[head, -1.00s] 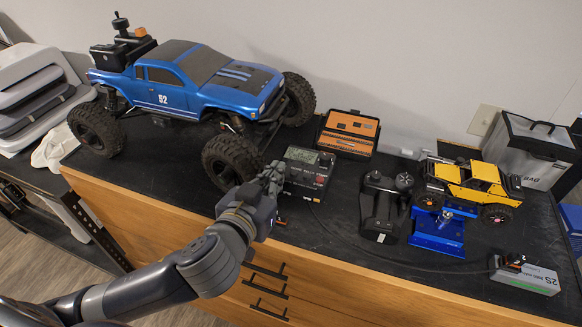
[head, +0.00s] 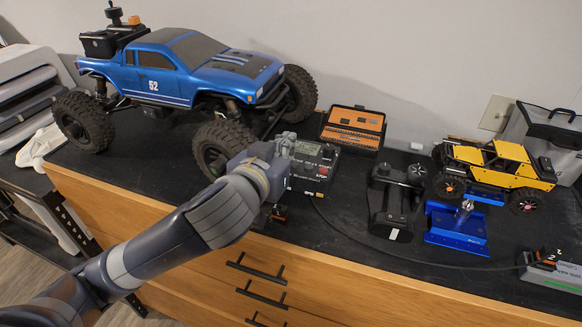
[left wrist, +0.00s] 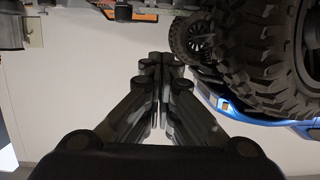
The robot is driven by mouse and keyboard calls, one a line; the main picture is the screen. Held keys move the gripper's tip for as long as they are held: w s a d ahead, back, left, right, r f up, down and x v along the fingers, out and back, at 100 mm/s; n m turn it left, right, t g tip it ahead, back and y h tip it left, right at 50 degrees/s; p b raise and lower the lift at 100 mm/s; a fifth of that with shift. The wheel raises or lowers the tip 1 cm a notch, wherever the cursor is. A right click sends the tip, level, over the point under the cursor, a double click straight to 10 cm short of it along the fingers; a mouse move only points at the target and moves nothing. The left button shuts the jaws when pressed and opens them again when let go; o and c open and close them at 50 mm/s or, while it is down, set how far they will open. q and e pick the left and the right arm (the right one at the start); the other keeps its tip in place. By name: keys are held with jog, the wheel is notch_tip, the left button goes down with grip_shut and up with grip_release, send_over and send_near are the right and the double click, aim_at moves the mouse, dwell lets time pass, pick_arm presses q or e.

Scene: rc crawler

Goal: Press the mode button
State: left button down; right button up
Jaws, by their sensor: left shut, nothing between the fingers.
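A black charger (head: 313,163) with a small grey display and a red button (head: 323,171) sits on the dark bench top in the head view, right of the blue truck's front wheel. Its left part is hidden behind my left gripper (head: 285,146). The mode button cannot be made out among its controls. My left gripper is shut and empty, with its fingertips over or beside the charger's left side; I cannot tell whether they touch it. The left wrist view shows the closed fingers (left wrist: 161,70) pressed together. My right gripper is not in view.
A big blue truck (head: 165,82) stands left, its front wheel (head: 222,148) close beside my gripper. An orange case (head: 352,130) stands behind the charger. A black transmitter (head: 392,200), blue stand (head: 456,225) and yellow crawler (head: 500,165) are to the right. A cable crosses the bench.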

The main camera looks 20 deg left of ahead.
aim_at(294, 164)
pick_arm(q)
jog(key=b+x, duration=0.1)
jog(key=x, duration=0.3)
jog(key=shift+a, duration=0.1)
jog(key=shift+s+f+b, duration=0.15)
jog(key=shift+f+b, duration=0.6)
jog(key=shift+f, duration=0.1)
jog(key=shift+s+f+b, duration=0.1)
jog(key=shift+f+b, duration=0.95)
jog(key=shift+b, duration=0.05)
jog(key=shift+f, duration=0.1)
